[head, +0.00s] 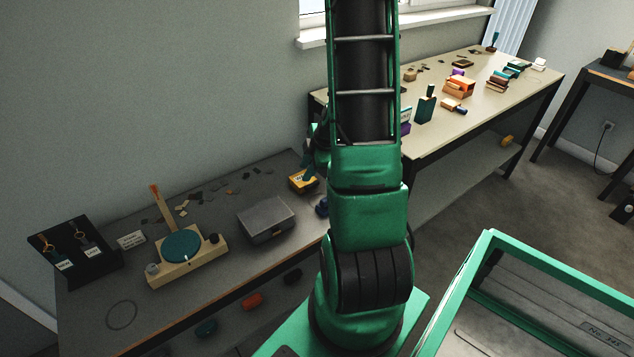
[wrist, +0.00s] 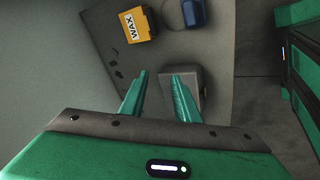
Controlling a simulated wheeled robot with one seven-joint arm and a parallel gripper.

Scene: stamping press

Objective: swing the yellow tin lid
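The yellow tin (wrist: 139,27), with a WAX label, lies beyond my fingertips at the top of the wrist view, left of centre. In the head view the tin (head: 301,182) sits near the far right end of the dark left bench, partly covered by a teal shape. I cannot tell from these views how its lid stands. My gripper (wrist: 162,76) is open, its two green fingers apart with nothing between them. The fingers point towards the bench and are apart from the tin. In the head view my arm hides most of the gripper.
A grey metal box (head: 267,219) stands on the bench; in the wrist view it lies behind my right finger. A blue object (wrist: 194,12) is right of the tin. A cream fixture with a teal disc (head: 181,247) stands further left. Small dark scraps lie near the wall.

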